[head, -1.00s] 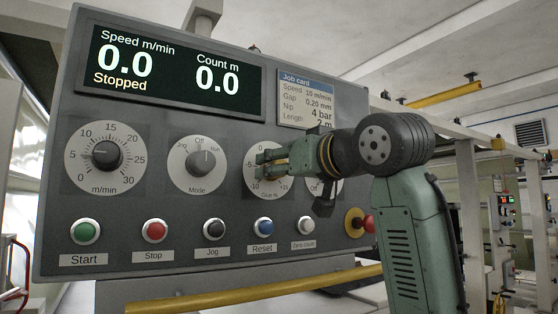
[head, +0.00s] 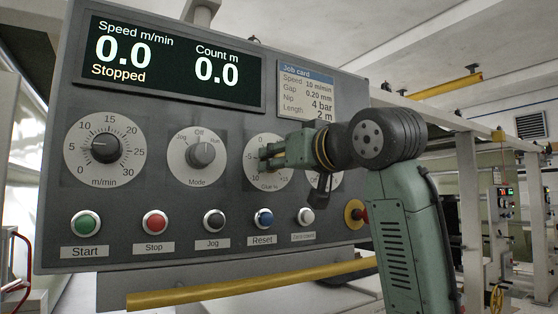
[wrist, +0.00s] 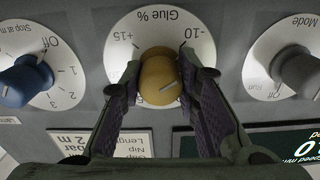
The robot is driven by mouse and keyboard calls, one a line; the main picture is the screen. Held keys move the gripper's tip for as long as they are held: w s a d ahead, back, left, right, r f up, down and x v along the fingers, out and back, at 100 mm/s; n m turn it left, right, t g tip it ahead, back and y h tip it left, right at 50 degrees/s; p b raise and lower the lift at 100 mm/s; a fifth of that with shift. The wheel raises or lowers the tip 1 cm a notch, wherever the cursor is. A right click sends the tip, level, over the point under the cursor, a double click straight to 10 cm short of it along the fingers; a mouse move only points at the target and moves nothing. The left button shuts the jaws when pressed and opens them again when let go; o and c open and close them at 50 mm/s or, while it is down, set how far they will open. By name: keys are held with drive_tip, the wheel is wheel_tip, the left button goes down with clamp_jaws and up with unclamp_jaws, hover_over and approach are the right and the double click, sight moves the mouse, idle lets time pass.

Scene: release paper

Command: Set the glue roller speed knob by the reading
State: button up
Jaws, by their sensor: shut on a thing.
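My gripper (head: 267,156) is at the Glue % dial (head: 268,180) on the grey panel, right of the Mode dial. In the wrist view, which shows the panel upside down, my gripper (wrist: 160,80) is shut on the yellow-brown glue knob (wrist: 157,74), one finger on each side. A pale pointer line shows on the knob; its exact reading is unclear. The glue dial (wrist: 160,24) shows "-10" and "+15" there. The display (head: 175,62) reads speed 0.0 m/min, Stopped, count 0.0 m. The job card (head: 305,90) reads speed 10 m/min, gap 0.20 mm, nip 4 bar, length 2 m.
The speed knob (head: 105,148) and Mode knob (head: 200,155) stand to the left. A blue knob (wrist: 27,78) is beside the glue dial. Below are several push buttons, including green Start (head: 85,223), a red emergency stop (head: 361,215), and a yellow rail (head: 250,285).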

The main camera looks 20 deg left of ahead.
drive_tip(key=shift+c, duration=1.1)
drive_tip(key=m, duration=0.4)
drive_tip(key=shift+m, duration=0.3)
drive_tip(key=m+b, duration=0.1)
drive_tip(key=m, duration=0.3)
drive_tip(key=shift+m, duration=0.3)
drive_tip(key=m+b, duration=0.1)
drive_tip(key=m, duration=0.3)
drive_tip(key=shift+m, duration=0.3)
drive_tip(key=m, duration=0.4)
drive_tip(key=shift+m+b, duration=0.3)
drive_tip(key=shift+m, duration=0.1)
